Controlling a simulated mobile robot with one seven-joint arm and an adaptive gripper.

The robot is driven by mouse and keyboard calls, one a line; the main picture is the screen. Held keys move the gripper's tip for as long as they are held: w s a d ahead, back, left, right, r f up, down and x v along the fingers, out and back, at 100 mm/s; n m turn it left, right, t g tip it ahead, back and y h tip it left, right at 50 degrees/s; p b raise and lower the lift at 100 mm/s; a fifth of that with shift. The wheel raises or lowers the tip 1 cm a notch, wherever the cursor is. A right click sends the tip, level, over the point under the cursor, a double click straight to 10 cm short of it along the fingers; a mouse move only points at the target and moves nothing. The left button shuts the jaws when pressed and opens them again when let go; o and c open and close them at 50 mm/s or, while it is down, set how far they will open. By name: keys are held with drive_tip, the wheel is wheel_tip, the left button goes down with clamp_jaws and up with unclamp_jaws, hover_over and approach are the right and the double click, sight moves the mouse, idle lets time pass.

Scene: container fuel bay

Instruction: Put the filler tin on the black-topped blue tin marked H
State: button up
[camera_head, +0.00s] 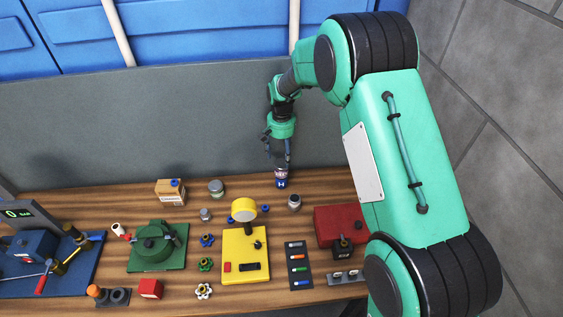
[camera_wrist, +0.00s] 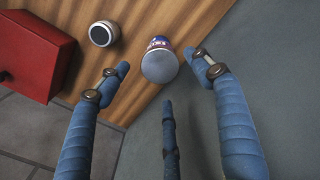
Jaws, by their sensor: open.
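In the head view, a small white tin with a reddish and blue label, seemingly the filler tin (camera_head: 281,173), stands at the back of the bench. Directly below it is a blue tin marked H (camera_head: 281,184); the two look stacked and upright. In the wrist view, the filler tin (camera_wrist: 159,67) shows its round grey top and part of its label; the H tin's top is hidden beneath it. My gripper (camera_head: 278,152) is open just above the stack. In the wrist view, my gripper's fingers (camera_wrist: 160,62) are spread either side of the tin, apart from it.
A small pale jar (camera_head: 294,201) with a dark top stands just in front and to the right. A red box (camera_head: 336,222) is farther right. A grey wall panel (camera_head: 180,130) rises close behind. A lidded jar (camera_head: 216,187) and a cardboard box (camera_head: 170,193) stand left.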

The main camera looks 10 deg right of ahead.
drive_tip(key=shift+r, duration=2.9)
wheel_tip(320, 180, up, 13)
drive_tip(key=t, duration=0.1)
hover_over(282, 164)
drive_tip(key=s+d, duration=0.3)
drive_tip(key=s, duration=0.4)
drive_tip(key=s+d+r+n+t, duration=0.15)
drive_tip(key=s+d+r, duration=0.25)
drive_tip(key=s+r, duration=0.55)
drive_tip(key=s+d+r+t, duration=0.1)
drive_tip(key=s+d+r, duration=0.1)
drive_tip(key=s, duration=1.2)
drive_tip(key=s+d+r+t, duration=0.2)
drive_tip(key=s, duration=1.2)
drive_tip(key=shift+s+d+n, duration=0.15)
drive_tip(key=shift+d+n, duration=0.25)
drive_tip(key=shift+n, duration=0.05)
